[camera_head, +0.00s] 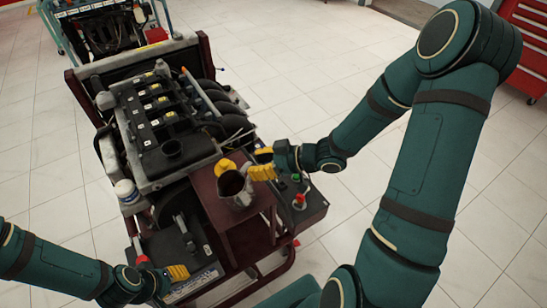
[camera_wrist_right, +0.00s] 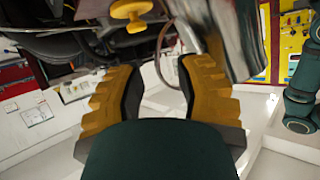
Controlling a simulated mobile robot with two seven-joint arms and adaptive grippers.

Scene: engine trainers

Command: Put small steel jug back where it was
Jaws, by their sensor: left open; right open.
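The small steel jug (camera_head: 235,189) stands upright, or nearly so, at the dark red stand (camera_head: 229,216) in front of the engine. In the right wrist view the jug (camera_wrist_right: 231,38) is partly cut off at the top right, close behind the right-hand finger. My right gripper (camera_head: 263,172) is open just right of the jug; it also shows open in the wrist view (camera_wrist_right: 158,92), with nothing clearly between its fingers. I cannot tell whether it touches the jug. My left gripper (camera_head: 178,272) is low at the left, over the black battery-like box (camera_head: 188,248), away from the jug.
The engine (camera_head: 165,120) fills the area behind the stand. A yellow cap (camera_head: 224,167) sits just behind the jug. A control box with red and green buttons (camera_head: 300,202) is to the right. A white-capped bottle (camera_head: 126,191) stands left. Tiled floor (camera_head: 300,90) lies clear behind.

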